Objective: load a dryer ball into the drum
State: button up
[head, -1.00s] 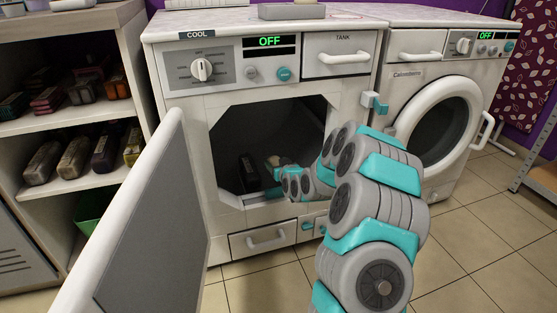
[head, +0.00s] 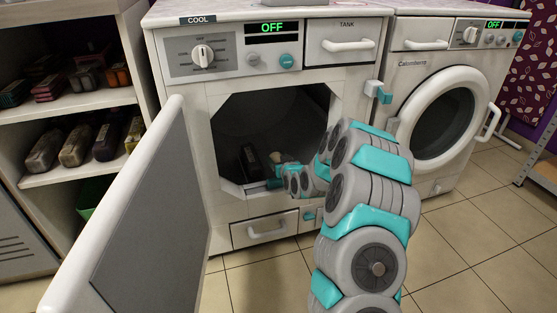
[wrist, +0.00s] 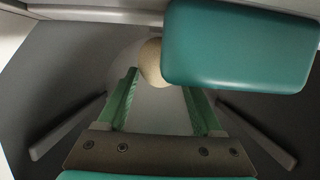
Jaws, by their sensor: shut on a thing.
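The dryer ball (wrist: 151,64) is pale beige and round. In the wrist view it sits at the tips of my gripper (wrist: 158,82), whose two green fingers are closed on it; a teal block hides its right side. In the head view the ball is a small pale spot (head: 275,157) inside the dark drum (head: 285,115) of the left machine, just within the lower part of the opening. My arm reaches in from the right, and the fingers are hard to make out there. The left machine's door (head: 125,215) stands open toward the left.
A dark shape (head: 250,160) lies left of the ball, low in the opening. The opening's rim (head: 203,130) surrounds my arm. A second machine with a round closed door (head: 443,120) stands right. Shelves with several dark items (head: 75,145) stand left. Both displays read OFF.

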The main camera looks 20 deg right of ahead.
jog(key=shift+f+b, duration=0.3)
jog(key=shift+f, duration=0.95)
jog(key=o, duration=1.4)
jog(key=shift+s, duration=0.1)
